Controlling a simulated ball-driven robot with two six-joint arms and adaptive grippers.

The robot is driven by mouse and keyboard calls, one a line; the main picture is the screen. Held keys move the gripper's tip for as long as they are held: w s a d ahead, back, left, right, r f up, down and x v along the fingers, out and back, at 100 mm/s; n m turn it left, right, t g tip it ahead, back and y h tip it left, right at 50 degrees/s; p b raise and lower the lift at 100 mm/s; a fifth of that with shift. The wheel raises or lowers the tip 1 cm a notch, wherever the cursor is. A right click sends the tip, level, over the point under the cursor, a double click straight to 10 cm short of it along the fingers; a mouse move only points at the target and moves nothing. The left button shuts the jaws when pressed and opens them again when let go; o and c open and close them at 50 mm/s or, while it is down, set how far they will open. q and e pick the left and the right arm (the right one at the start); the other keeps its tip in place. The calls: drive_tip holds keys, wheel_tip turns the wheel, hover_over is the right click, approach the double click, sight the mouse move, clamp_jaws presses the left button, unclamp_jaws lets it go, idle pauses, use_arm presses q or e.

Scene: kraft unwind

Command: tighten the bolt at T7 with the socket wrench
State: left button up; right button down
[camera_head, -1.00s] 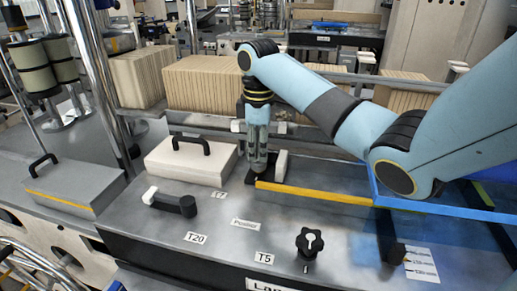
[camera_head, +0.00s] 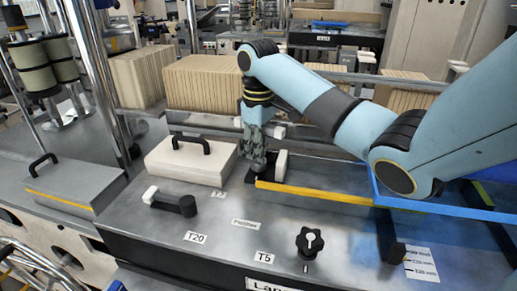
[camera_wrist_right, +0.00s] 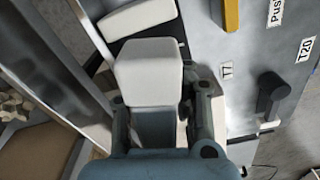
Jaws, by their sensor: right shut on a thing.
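My right gripper (camera_head: 256,165) points down over a dark plate (camera_head: 276,182) on the metal deck, just left of a small upright pale block (camera_head: 281,164). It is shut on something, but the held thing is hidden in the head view. In the right wrist view, a pale block (camera_wrist_right: 148,75) shows in front of the gripper (camera_wrist_right: 160,108); I cannot tell whether it is held. The T7 label (camera_wrist_right: 228,70) lies beside the gripper there. It is small in the head view (camera_head: 217,194). I cannot make out the socket wrench or the bolt. My left gripper is not in view.
A white box with a black handle (camera_head: 165,164) stands left of the gripper. A black crank with a white end (camera_head: 172,202) and a yellow bar (camera_head: 315,193) lie nearby. A black star knob (camera_head: 309,242) and labels T20 (camera_head: 195,238) and T5 (camera_head: 265,257) are in front.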

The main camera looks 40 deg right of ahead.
drive_tip(key=shift+m, duration=1.8)
drive_tip(key=shift+f+m, duration=0.1)
drive_tip(key=shift+m, duration=2.2)
